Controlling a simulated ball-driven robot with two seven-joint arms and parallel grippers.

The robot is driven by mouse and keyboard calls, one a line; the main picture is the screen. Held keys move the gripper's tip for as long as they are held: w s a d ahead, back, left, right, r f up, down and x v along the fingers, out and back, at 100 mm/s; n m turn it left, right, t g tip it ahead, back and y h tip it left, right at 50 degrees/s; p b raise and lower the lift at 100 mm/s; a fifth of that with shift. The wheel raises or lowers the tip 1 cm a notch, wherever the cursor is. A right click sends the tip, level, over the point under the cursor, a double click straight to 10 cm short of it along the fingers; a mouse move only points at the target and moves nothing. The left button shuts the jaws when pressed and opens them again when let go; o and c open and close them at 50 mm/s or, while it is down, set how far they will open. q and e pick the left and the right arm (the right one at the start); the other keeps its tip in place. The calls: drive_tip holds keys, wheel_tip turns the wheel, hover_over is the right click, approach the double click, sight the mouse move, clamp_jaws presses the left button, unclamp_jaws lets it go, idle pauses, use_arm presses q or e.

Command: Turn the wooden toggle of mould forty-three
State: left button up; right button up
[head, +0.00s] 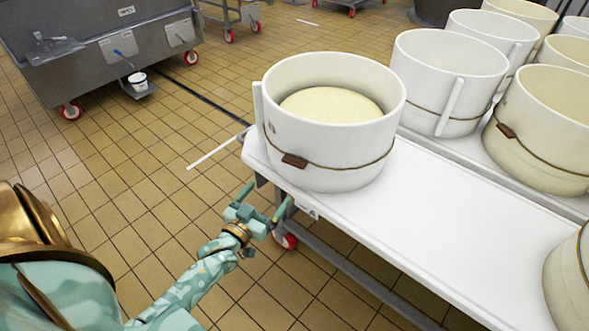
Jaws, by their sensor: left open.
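A round cream mould (335,167) stands upright near the left end of the white table, with a pale domed mass (330,104) inside. A cord runs around its lower wall, and a brown wooden toggle (294,160) sits on that cord, facing me. A small mark on its wall is too small to read, so I cannot confirm the number. My left gripper (266,202) is open and empty, below and left of the toggle, apart from it, beside the table's near edge. My right gripper is not in view.
The white table (440,232) is bare right of the mould; another mould (572,280) is cut off at the right edge. Several more moulds (450,80) stand on a surface behind. A grey steel vat (100,40) on wheels stands at upper left. Tiled floor (120,170) lies open between.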

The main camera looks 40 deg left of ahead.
use_arm(q)
drive_tip(key=b, duration=0.3)
approach(292, 164)
drive_tip(key=w, duration=0.6)
drive_tip(key=w+b, duration=0.1)
drive_tip(key=w+a, duration=0.1)
drive_tip(key=shift+w+f, duration=0.3)
drive_tip(key=shift+w+a+r, duration=0.1)
drive_tip(key=shift+w, duration=0.3)
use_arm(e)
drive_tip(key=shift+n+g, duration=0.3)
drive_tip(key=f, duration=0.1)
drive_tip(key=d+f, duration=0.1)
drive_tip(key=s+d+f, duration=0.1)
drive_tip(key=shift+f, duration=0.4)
use_arm(q)
drive_tip(key=c, duration=1)
